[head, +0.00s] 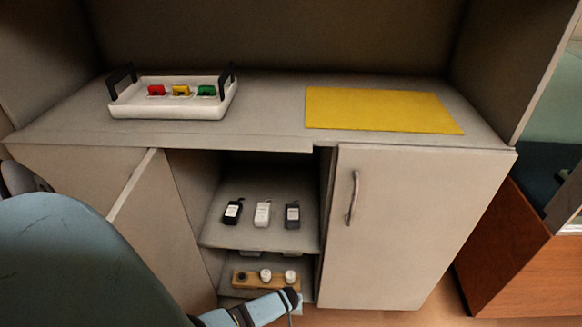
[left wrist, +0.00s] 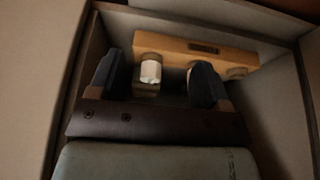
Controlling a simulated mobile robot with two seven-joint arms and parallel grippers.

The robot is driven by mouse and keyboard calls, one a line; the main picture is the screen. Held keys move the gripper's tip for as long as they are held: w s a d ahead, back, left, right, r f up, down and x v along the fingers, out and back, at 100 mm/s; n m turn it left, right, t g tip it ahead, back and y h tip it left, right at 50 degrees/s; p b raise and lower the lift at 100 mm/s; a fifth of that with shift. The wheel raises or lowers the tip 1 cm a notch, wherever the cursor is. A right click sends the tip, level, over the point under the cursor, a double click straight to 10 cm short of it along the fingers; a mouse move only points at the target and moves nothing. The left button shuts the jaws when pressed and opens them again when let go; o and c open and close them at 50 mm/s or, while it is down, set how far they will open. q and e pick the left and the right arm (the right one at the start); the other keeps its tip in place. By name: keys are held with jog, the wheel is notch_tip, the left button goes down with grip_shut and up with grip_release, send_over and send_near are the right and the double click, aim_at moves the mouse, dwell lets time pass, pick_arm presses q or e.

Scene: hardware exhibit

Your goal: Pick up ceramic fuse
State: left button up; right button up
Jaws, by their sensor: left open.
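A wooden block (head: 240,283) lies on the lower shelf inside the open cabinet. Two white ceramic fuses, one in the middle (head: 265,275) and one at the right (head: 290,277), stand on it, with a dark round piece (head: 241,277) at its left end. In the left wrist view the block (left wrist: 195,48) crosses the top. The left fingers are not clear in the head view. My right gripper is not in view.
The upper shelf (head: 225,236) holds several small dark and white devices. The left cabinet door stands open; the right door (head: 415,220) is shut. On top are a white tray (head: 170,112) with coloured pieces and a yellow mat (head: 380,110). Cabinet walls closely flank my left gripper.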

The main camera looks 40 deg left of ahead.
aim_at(291, 275)
pick_arm(q)
jog(key=w+a+b, duration=0.1)
jog(key=w+a, duration=0.1)
jog(key=w+a+b, duration=0.2)
jog(key=w, duration=0.1)
jog(key=w+a+b, duration=0.1)
jog(key=w+a, duration=0.1)
jog(key=w, duration=0.1)
jog(key=shift+a+b, duration=0.25)
jog(key=shift+b, duration=0.05)
jog(key=b+x, duration=0.4)
jog(key=shift+w+a+r+b, duration=0.2)
jog(key=shift+a+b, duration=0.1)
jog(key=shift+b, duration=0.05)
jog(key=shift+w+a+f+b, duration=0.1)
jog(key=shift+w+f+b, duration=0.05)
jog(key=shift+f+b, duration=0.25)
jog(key=shift+w+a+f+b, duration=0.1)
jog(key=shift+f+b, duration=0.1)
jog(key=shift+b, duration=0.15)
jog(key=shift+w, duration=0.1)
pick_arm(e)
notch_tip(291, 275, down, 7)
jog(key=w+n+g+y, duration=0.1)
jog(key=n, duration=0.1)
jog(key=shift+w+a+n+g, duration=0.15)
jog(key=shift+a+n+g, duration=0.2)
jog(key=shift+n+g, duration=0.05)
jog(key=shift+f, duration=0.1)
